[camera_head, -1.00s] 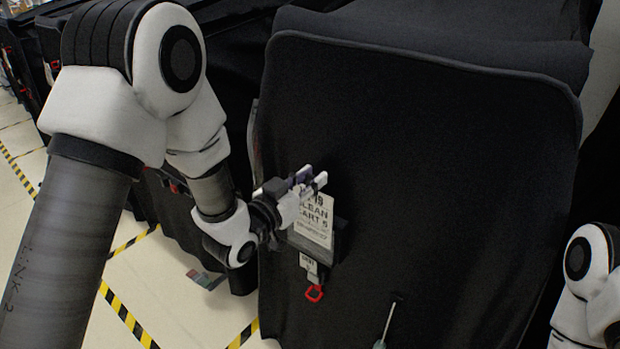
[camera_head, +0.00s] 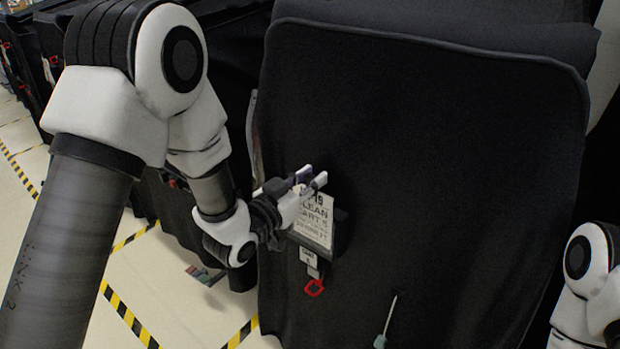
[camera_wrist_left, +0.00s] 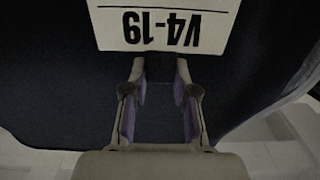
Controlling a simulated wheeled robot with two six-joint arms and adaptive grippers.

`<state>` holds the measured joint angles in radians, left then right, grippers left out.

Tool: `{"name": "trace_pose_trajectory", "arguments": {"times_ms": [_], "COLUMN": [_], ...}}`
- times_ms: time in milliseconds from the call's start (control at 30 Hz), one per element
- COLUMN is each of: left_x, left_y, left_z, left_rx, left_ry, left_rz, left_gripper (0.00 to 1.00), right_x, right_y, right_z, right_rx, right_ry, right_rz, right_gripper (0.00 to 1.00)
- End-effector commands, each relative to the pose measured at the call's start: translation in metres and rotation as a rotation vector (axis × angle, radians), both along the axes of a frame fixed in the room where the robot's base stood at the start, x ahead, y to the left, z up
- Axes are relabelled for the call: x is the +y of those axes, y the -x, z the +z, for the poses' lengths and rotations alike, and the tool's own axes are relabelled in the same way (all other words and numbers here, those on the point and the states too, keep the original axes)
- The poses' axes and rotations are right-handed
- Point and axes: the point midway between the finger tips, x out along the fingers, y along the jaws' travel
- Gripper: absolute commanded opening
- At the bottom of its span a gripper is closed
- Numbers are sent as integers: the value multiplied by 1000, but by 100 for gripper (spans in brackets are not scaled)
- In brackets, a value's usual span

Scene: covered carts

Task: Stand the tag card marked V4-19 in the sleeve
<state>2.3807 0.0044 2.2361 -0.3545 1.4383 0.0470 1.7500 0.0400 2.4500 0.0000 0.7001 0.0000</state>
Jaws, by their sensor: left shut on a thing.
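The white tag card (camera_head: 313,224) has large dark print, and V4-19 shows upside down on it in the left wrist view (camera_wrist_left: 165,28). My left gripper (camera_head: 316,180) is shut on the card's top edge and holds it roughly upright against the black cart cover. The dark sleeve (camera_head: 341,232) is on the cover behind and beside the card. The card's lower part overlaps the sleeve; I cannot tell whether it is inside or in front. My right gripper is out of view; only part of that arm shows at the right edge.
A small tag (camera_head: 309,258) with a red clip (camera_head: 314,287) hangs just below the card. Other covered carts stand at the left, beside yellow-black floor tape (camera_head: 128,318). The cover right of the card is clear.

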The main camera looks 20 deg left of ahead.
Motion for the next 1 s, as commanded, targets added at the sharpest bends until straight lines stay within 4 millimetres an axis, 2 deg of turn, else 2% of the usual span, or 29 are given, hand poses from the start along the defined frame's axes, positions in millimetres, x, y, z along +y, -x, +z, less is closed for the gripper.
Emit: {"name": "trace_pose_trajectory", "arguments": {"times_ms": [67,100,167,533,833,1000], "left_x": [0,0,0,2,22,26], "left_y": [0,0,0,5,57,70], "left_z": [0,0,0,0,-1,0], "left_rx": [0,0,0,1,4,0], "left_ry": [0,0,0,1,5,1], "left_rz": [0,0,0,1,3,0], "left_gripper": [1,38,57,57,57,57], "right_x": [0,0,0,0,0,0], "right_y": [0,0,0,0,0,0], "right_z": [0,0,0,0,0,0], "right_rx": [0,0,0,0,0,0], "right_ry": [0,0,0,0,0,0], "right_rz": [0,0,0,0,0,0], "right_gripper": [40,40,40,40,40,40]}}
